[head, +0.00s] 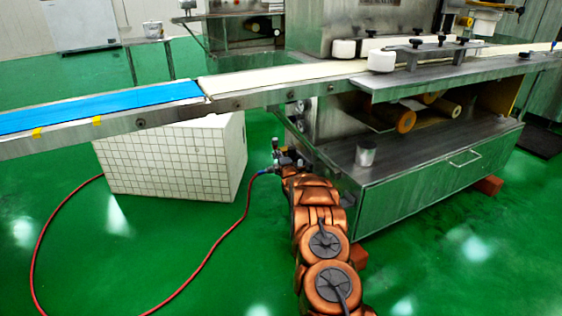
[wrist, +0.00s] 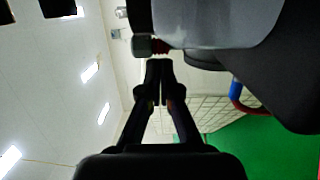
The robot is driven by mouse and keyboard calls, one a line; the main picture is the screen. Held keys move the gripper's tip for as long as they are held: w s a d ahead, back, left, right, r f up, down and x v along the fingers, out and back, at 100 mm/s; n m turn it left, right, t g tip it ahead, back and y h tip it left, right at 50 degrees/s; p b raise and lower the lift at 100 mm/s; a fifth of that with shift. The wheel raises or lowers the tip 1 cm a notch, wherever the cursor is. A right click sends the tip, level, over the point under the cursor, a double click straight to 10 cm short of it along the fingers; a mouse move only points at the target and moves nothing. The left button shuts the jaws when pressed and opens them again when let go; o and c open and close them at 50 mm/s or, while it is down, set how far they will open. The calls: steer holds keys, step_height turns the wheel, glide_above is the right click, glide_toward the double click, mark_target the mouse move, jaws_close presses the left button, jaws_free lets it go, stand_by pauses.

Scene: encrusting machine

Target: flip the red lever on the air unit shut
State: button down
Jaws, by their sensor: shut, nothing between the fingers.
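The air unit (head: 278,153) is small and dark in the head view, at the front left corner of the machine, just past the end of my arm. In the wrist view its large grey and black body (wrist: 225,22) fills the upper right, very close. My gripper (wrist: 158,68) is shut and empty, its fingertips just below a metal fitting (wrist: 150,45) of the unit. I cannot tell whether they touch. A small dark-red bit shows beside that fitting; the red lever is not clearly seen and its position cannot be told.
A red hose (head: 218,250) with a blue connector (head: 264,171) runs from the unit across the green floor. A white tiled block (head: 170,160) stands to the left under the blue conveyor belt (head: 100,105). The steel machine cabinet (head: 430,185) stands at the right.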

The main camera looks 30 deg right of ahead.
mark_target(275, 147)
steer(key=shift+b+x, duration=0.65)
steer(key=shift+x, duration=0.6)
steer(key=shift+w+d, duration=0.1)
steer(key=shift+w, duration=0.25)
steer(key=shift+w+d, duration=0.1)
steer(key=shift+w, duration=0.1)
steer(key=shift+b, duration=0.3)
steer(key=shift+w+r, duration=0.1)
steer(key=shift+r, duration=0.05)
